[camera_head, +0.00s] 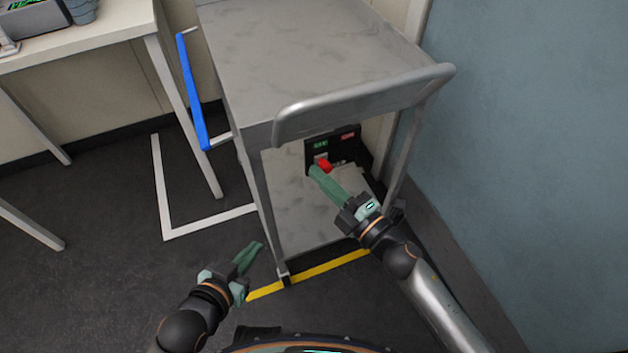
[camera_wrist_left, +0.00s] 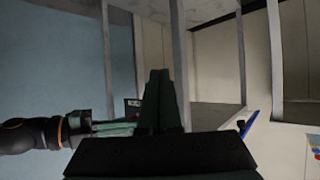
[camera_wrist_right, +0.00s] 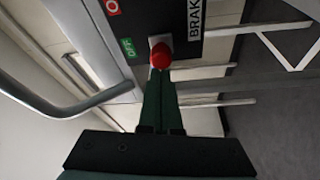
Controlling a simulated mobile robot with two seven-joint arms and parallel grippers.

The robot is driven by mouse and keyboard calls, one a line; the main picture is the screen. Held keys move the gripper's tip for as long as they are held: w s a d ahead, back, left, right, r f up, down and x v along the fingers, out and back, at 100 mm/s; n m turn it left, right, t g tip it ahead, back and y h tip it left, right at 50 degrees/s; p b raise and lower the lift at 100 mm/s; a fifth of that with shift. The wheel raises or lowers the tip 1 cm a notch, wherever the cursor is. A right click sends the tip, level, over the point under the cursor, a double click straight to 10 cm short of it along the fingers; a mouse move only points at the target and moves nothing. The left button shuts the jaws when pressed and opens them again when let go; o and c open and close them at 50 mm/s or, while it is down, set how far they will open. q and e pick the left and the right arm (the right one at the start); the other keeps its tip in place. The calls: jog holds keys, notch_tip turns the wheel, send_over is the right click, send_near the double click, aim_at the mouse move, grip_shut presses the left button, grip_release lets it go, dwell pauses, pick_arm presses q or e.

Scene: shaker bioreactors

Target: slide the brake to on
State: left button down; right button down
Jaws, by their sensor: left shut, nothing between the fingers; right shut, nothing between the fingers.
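The brake panel (camera_head: 342,158) is a black plate under the grey cart's handle, with a green label and a red label. It also shows in the right wrist view (camera_wrist_right: 180,20), with the white BRAKE label. The red brake knob (camera_head: 326,165) sits on the green-label side; in the right wrist view the knob (camera_wrist_right: 160,56) is right at my fingertips. My right gripper (camera_head: 314,171) is shut and empty, its tips at the knob; whether they touch it I cannot tell. My left gripper (camera_head: 261,246) is shut and empty, low in front of the cart's left side.
The grey cart (camera_head: 300,50) has a curved push handle (camera_head: 360,103) above my right gripper. A blue bar (camera_head: 190,92) stands left of the cart. A white table (camera_head: 100,40) is at the upper left. A blue-grey wall (camera_head: 530,150) is at the right. Dark floor is open at left.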

jog(key=shift+d, duration=0.1)
